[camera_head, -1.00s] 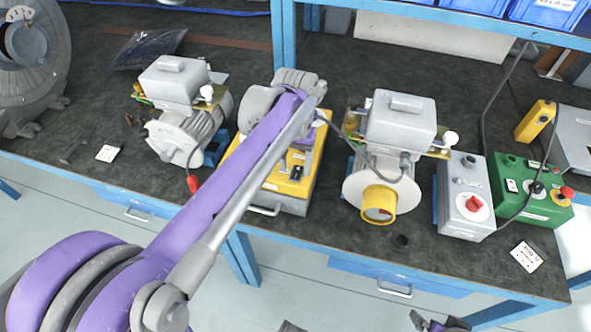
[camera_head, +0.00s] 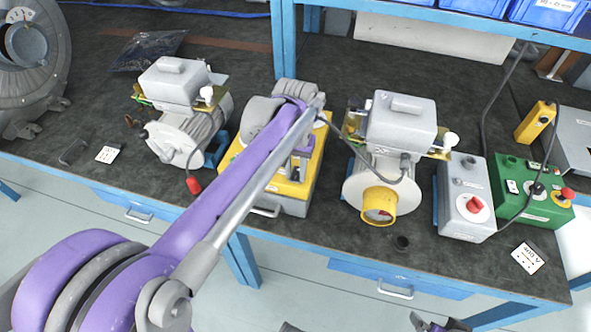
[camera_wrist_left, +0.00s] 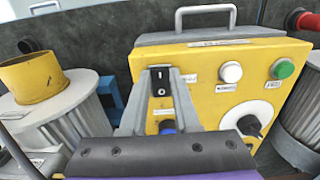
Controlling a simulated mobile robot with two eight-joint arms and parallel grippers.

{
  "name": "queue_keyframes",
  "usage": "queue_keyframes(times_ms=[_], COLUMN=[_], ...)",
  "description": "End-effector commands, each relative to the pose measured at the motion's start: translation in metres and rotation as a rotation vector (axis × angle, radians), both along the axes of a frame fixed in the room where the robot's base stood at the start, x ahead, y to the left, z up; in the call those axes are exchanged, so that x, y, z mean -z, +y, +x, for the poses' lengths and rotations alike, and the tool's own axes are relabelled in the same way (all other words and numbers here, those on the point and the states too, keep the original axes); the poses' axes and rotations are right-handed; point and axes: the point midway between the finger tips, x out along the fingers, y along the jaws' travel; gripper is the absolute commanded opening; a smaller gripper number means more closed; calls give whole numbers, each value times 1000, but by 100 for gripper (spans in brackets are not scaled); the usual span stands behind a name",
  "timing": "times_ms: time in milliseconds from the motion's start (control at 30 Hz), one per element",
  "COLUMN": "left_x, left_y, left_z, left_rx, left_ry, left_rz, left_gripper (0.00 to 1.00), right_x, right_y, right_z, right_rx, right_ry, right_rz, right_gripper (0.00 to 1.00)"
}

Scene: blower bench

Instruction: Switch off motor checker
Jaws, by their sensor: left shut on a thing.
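The motor checker (camera_head: 315,165) is a yellow box with a grey base, standing on the bench between two motors. In the left wrist view its yellow panel (camera_wrist_left: 205,62) carries a black rocker switch (camera_wrist_left: 160,82), a white button, a green button and a dark rotary knob. My left gripper (camera_wrist_left: 162,92) is at the panel with its fingers shut on the sides of the rocker switch. In the head view my left arm and wrist cover much of the box. My right gripper (camera_head: 437,323) shows only partly at the bottom edge, away from the bench.
A grey motor (camera_head: 180,125) stands left of the checker, and another with a yellow ring (camera_head: 378,203) stands right. Farther right are a grey box with a red knob (camera_head: 466,205) and a green control box (camera_head: 520,195). A blue frame post (camera_head: 284,45) rises behind.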

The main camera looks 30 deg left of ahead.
Motion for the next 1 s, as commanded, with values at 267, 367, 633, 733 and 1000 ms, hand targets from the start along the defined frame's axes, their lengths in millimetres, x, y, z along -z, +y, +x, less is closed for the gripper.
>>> queue_keyframes(times_ms=[267, 367, 633, 733, 1000], left_x=[-2, -2, -3, -3, -3], left_y=[2, 2, 2, 2, 2], left_z=[5, 7, 8, 8, 8], left_rx=[-1, 0, 0, 0, 0], left_ry=[122, 188, 255, 254, 253], left_rz=[-29, -45, -62, -61, -61], left_gripper=[0, 0, 0, 0, 60], right_x=[-2, -3, -3, -3, -3], right_y=[0, 0, 0, 0, 0], right_z=[0, 0, 0, 0, 0], right_rx=[0, 0, 0, 0, 0], right_ry=[-1, -1, -1, -1, -1], right_rz=[0, 0, 0, 0, 0], right_gripper=[100, 100, 100, 100, 100])
